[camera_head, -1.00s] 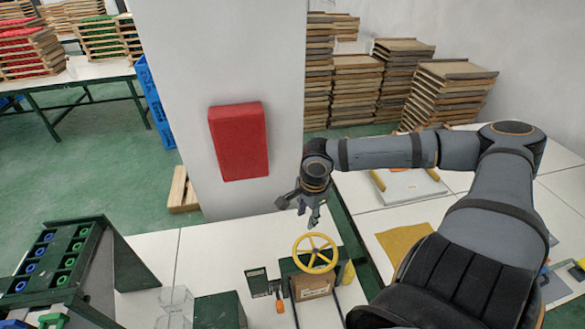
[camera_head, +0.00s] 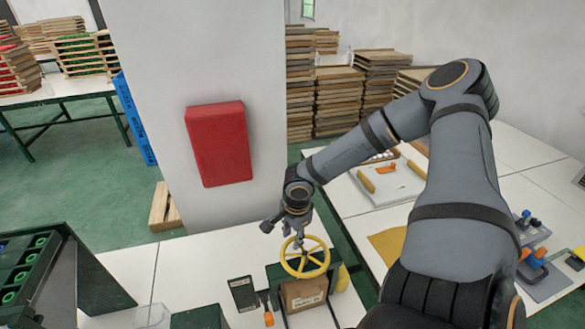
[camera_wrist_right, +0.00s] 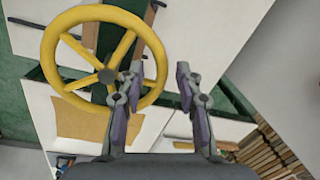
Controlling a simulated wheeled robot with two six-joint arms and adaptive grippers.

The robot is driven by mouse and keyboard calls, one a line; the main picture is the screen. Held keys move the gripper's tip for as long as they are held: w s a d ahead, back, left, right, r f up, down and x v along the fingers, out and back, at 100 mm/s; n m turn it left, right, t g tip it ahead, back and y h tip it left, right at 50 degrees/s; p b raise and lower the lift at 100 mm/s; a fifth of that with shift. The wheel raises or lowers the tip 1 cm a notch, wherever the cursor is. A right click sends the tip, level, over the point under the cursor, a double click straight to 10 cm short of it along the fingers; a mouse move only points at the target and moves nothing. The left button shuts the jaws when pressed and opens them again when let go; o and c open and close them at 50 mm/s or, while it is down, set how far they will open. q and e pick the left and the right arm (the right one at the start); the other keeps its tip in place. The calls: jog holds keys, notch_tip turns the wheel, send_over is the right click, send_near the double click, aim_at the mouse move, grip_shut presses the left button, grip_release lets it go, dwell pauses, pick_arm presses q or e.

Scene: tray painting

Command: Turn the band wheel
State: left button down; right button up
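The yellow spoked band wheel (camera_head: 304,257) stands tilted on a green stand over a brown box (camera_head: 304,294) in the head view. My right gripper (camera_head: 300,232) points down at the wheel's far rim. In the right wrist view the wheel (camera_wrist_right: 107,76) fills the upper left. My right gripper (camera_wrist_right: 158,76) is open there, and the rim's right side shows between its two fingers. The left finger overlaps the wheel's opening; I cannot tell whether either finger touches the rim. My left gripper is not in view.
A dark label plate (camera_head: 243,292) and an orange-handled tool (camera_head: 267,310) are left of the wheel. A green rack (camera_head: 30,270) stands at far left. A white pillar with a red box (camera_head: 219,144) rises behind. A white tray (camera_head: 390,182) lies on the right table.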

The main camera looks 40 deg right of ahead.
grip_shut()
